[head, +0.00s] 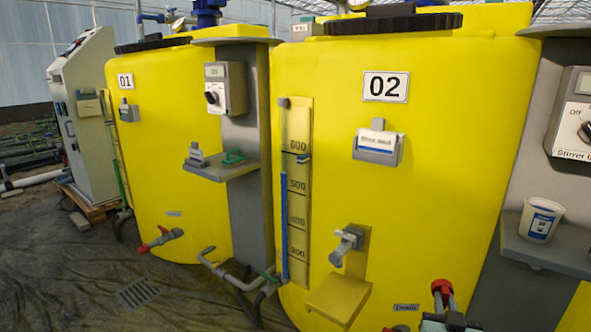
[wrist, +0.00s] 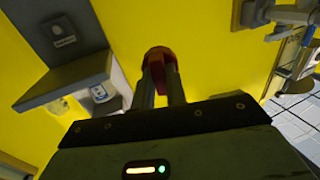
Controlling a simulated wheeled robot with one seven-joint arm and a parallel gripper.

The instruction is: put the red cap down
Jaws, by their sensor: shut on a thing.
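The red cap (head: 442,287) is held in my gripper (head: 444,306) at the lower right of the head view, in front of the yellow tank marked 02. In the wrist view the red cap (wrist: 160,58) sits between the tips of the two fingers (wrist: 162,80), which are shut on it. Yellow tank wall lies behind it. The cap's underside is hidden, and I cannot tell how far it is from the tank.
A grey shelf (head: 550,248) at the right bears a white and blue cup (head: 540,220) and has free room beside it. Tank 02 (head: 440,170) carries a grey tap (head: 346,243) above a yellow ledge (head: 339,298). Another grey shelf (head: 222,171) holds small items.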

